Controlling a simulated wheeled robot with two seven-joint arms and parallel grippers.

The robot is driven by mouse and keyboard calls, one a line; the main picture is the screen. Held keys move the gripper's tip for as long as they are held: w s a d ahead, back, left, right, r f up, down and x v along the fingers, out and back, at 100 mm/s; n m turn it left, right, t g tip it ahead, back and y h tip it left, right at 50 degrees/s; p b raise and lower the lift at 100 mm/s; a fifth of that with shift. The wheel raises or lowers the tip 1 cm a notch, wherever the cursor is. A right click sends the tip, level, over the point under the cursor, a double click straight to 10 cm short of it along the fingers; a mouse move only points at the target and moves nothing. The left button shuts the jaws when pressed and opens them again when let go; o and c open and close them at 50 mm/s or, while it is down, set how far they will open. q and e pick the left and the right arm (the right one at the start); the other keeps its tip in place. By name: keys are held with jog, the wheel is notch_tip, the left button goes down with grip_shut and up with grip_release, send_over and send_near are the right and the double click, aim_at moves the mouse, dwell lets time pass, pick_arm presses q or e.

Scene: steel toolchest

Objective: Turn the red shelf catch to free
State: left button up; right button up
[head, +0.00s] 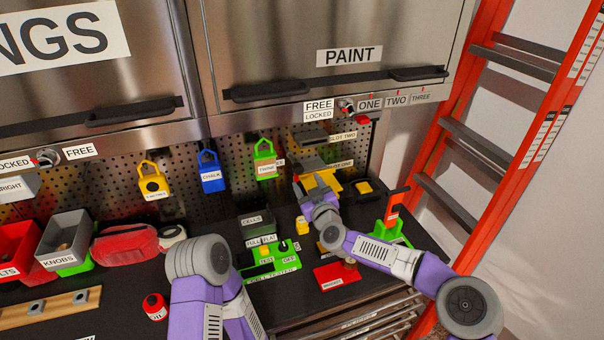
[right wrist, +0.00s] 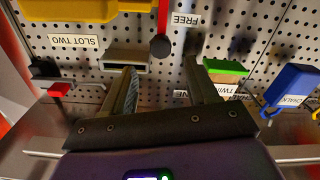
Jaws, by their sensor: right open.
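The red shelf catch (right wrist: 160,47) shows in the right wrist view on the pegboard. It has a round dark-red end and a narrow red bar running to the picture's top edge. A FREE label (right wrist: 185,19), upside down here, is just right of it. My right gripper (right wrist: 160,70) is open, with its two fingers apart and nothing between them. In the picture the catch lies just beyond the fingertips, between their lines; I see no contact. In the head view my right gripper (head: 306,166) is at the pegboard and hides the catch. My left gripper is out of view.
A grey bracket (right wrist: 127,60) is close to the left finger in the wrist view. The green padlock (head: 265,160) and blue padlock (head: 211,172) hang left of my right gripper. A yellow-and-green tester (head: 268,258) stands on the bench below. An orange ladder (head: 440,150) stands right.

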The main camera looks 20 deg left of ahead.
aim_at(299, 171)
jog(key=shift+p+x, duration=0.45)
jog(key=shift+x, duration=2.65)
jog(key=shift+a, duration=0.1)
jog(key=c, duration=1.1)
